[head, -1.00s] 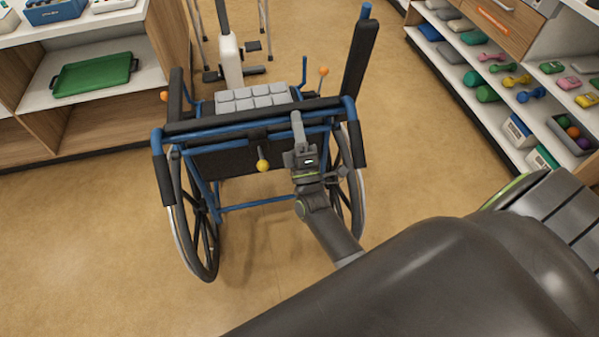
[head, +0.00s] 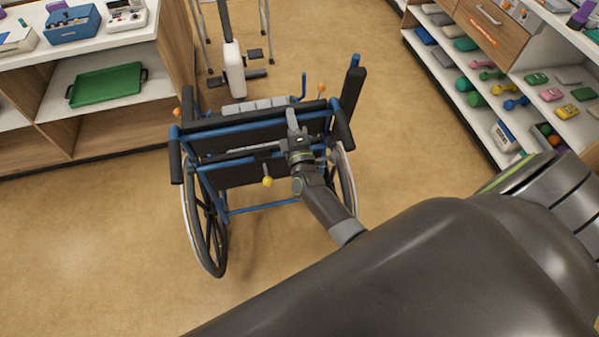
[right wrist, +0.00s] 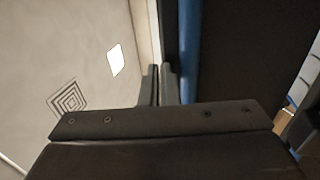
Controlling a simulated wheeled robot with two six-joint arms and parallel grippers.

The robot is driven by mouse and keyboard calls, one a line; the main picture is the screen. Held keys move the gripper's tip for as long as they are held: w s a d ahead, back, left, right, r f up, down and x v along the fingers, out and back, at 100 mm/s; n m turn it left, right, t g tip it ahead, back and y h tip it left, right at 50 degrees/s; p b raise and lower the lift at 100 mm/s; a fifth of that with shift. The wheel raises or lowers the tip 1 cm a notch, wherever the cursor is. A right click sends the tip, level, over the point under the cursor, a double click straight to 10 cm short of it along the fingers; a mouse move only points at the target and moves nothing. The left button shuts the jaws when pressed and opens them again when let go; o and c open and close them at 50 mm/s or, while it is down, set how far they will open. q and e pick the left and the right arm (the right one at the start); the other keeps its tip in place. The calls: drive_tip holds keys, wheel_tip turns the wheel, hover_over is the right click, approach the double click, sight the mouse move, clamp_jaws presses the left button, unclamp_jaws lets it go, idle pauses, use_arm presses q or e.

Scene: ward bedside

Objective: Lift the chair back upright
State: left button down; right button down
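The chair is a wheelchair with a blue tube frame (head: 262,208) and large black wheels, seen from behind in the head view. Its dark back (head: 226,171) faces me, with a black bar along its top. A yellow knob (head: 267,182) hangs on a lever behind it. My right gripper (head: 291,116) is against the back's upper right part, its fingers pointing up and away. In the right wrist view my right gripper (right wrist: 158,86) has its fingers nearly together, beside a blue tube (right wrist: 190,55); nothing shows clearly between them. My left gripper is out of view.
A shelf unit with a green tray (head: 106,84) stands at left. Shelves with dumbbells (head: 516,102) stand at right. A white and black exercise machine (head: 233,70) is beyond the chair. The floor (head: 110,240) behind the chair is clear.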

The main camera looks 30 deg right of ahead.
drive_tip(key=shift+p+x, duration=0.65)
drive_tip(key=shift+x, duration=0.8)
drive_tip(key=shift+r, duration=0.35)
